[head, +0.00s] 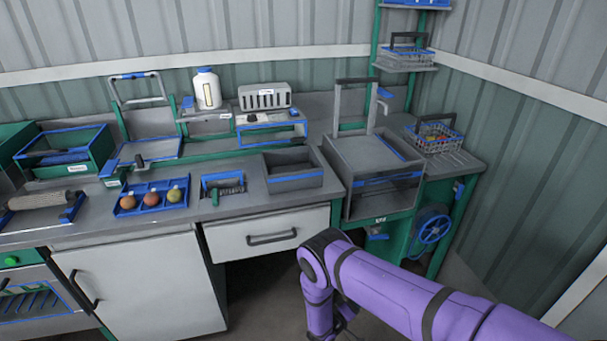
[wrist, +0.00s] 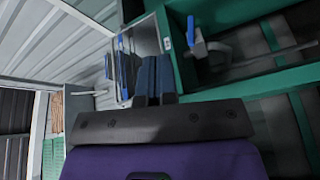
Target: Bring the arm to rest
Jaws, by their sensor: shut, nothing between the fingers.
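My purple arm (head: 400,290) reaches in from the lower right of the head view and bends downward in front of the bench. Its lower part is cut off by the bottom edge of the picture, and my gripper cannot be made out clearly there. In the wrist view my gripper (wrist: 155,75) shows as two dark blue-grey fingers side by side, shut and empty. The fingers touch nothing that I can see.
The bench (head: 225,240) has a white drawer (head: 267,240) close behind my arm. A blue handwheel (head: 433,229) is below right. Floor before the bench is open.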

